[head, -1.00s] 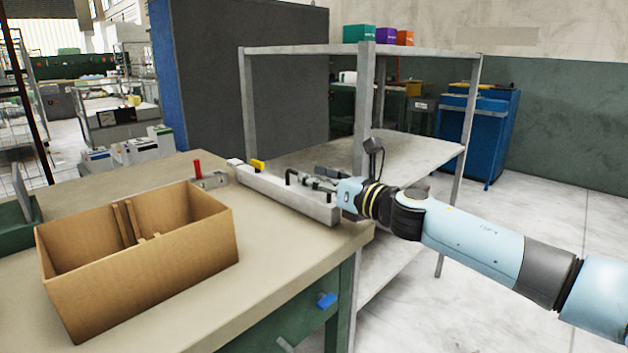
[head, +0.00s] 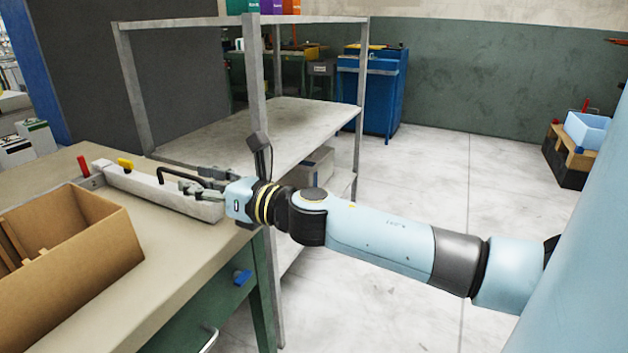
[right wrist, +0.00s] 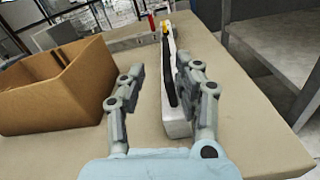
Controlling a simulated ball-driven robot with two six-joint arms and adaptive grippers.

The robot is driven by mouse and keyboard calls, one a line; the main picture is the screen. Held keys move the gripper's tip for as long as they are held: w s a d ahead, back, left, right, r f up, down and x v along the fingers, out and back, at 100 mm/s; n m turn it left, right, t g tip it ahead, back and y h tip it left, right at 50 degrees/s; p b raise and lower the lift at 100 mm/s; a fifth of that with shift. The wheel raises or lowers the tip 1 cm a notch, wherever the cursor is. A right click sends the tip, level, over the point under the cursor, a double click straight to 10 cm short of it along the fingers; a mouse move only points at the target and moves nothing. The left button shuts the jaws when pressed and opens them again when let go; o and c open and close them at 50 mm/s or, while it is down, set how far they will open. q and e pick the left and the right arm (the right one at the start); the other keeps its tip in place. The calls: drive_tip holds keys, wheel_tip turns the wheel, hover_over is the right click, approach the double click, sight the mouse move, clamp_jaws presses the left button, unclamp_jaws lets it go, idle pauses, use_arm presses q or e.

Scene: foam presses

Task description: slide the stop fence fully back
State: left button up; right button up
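The stop fence (head: 150,190) is a long pale grey bar lying on the bench top near its back edge. A black handle (head: 178,176) stands on it, and a yellow knob (head: 125,163) is at its far end. My right gripper (head: 205,176) is at the near end of the fence, by the handle. In the right wrist view the fence (right wrist: 178,122) runs between the two fingers of my right gripper (right wrist: 160,68). The fingers are spread, with the dark handle (right wrist: 169,75) nearer the right finger. My left gripper is out of view.
A red lever (head: 83,165) stands beyond the fence's far end. An open cardboard box (head: 85,245) sits on the bench (head: 190,245) left of the fence. A grey metal shelf (head: 290,128) stands close behind the bench.

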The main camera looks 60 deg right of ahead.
drive_tip(key=s+b, duration=0.1)
drive_tip(key=s, duration=0.1)
drive_tip(key=s+b, duration=0.3)
drive_tip(key=s, duration=0.1)
drive_tip(key=shift+d+f+b, duration=0.35)
drive_tip(key=shift+d+b, duration=0.05)
drive_tip(key=s+f+m+g+h+p, duration=0.1)
drive_tip(key=s+f+m+g+h, duration=0.1)
drive_tip(key=m, duration=0.8)
drive_tip(key=s+d+f+m+g+h+p, duration=0.1)
drive_tip(key=s+f+m+g+h, duration=0.2)
drive_tip(key=s+f+m+g, duration=0.2)
drive_tip(key=s+f+m+g+h+p, duration=0.1)
drive_tip(key=s+f+m+g, duration=0.3)
drive_tip(key=m, duration=1.2)
drive_tip(key=shift+s+d+f+h, duration=0.3)
drive_tip(key=shift+s+f+h, duration=0.35)
drive_tip(key=shift+s, duration=1.65)
